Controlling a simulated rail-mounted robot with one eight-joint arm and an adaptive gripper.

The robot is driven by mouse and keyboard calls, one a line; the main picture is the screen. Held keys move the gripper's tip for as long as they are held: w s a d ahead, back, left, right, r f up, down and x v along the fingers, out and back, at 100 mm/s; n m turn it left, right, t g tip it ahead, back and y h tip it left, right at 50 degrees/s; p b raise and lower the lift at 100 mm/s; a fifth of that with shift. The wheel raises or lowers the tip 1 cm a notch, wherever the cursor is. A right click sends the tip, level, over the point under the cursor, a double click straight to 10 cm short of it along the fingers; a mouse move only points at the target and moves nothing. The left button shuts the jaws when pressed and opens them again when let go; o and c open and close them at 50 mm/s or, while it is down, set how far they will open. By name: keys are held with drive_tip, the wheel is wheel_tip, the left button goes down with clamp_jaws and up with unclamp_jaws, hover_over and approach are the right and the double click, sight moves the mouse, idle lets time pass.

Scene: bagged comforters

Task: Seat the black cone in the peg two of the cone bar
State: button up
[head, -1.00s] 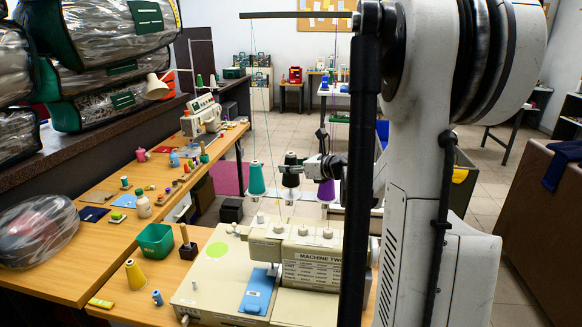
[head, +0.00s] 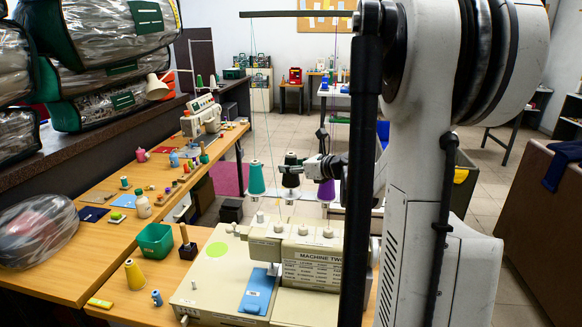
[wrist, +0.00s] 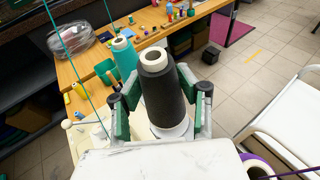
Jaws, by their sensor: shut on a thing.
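The black cone (head: 291,172) is upright above the back of the sewing machine, between a teal cone (head: 257,179) and a purple cone (head: 326,191). In the wrist view my gripper (wrist: 162,105) is shut on the black cone (wrist: 163,98), one green-padded finger on each side. A white round base shows at the cone's lower end. In the head view my gripper (head: 308,168) reaches the cone from the right. The teal cone (wrist: 123,62) stands left of it in the wrist view, and the purple cone (wrist: 257,168) is partly cut off. The peg under the black cone is hidden.
The machine (head: 310,262), labelled MACHINE TWO, stands in front of the cones. A thread rod (head: 295,14) runs overhead, with threads hanging to the cones. A yellow cone (head: 134,274) and a green bin (head: 156,240) stand on the table at the left.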

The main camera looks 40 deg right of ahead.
drive_tip(key=shift+f+b, duration=1.4)
drive_tip(key=shift+f, duration=0.25)
idle(0.9)
drive_tip(key=o, duration=2)
drive_tip(key=shift+c, duration=0.2)
drive_tip(key=shift+s+r, duration=0.1)
drive_tip(key=shift+s+d+r+p, duration=0.1)
drive_tip(key=shift+s+r+p, duration=0.25)
drive_tip(key=shift+s+r, duration=0.3)
drive_tip(key=shift+s+d+r+p, duration=0.1)
drive_tip(key=shift+s+r+p, duration=0.3)
drive_tip(key=shift+s, duration=0.5)
drive_tip(key=shift+s+r+p, duration=0.25)
drive_tip(key=shift+s+r, duration=0.35)
drive_tip(key=shift+s, duration=0.15)
drive_tip(key=shift+s, duration=0.1)
approach(297, 175)
drive_tip(key=s+r, duration=0.3)
drive_tip(key=s, duration=0.1)
drive_tip(key=shift+s+d+r, duration=0.1)
drive_tip(key=shift+s+d, duration=0.05)
drive_tip(key=shift+d, duration=0.05)
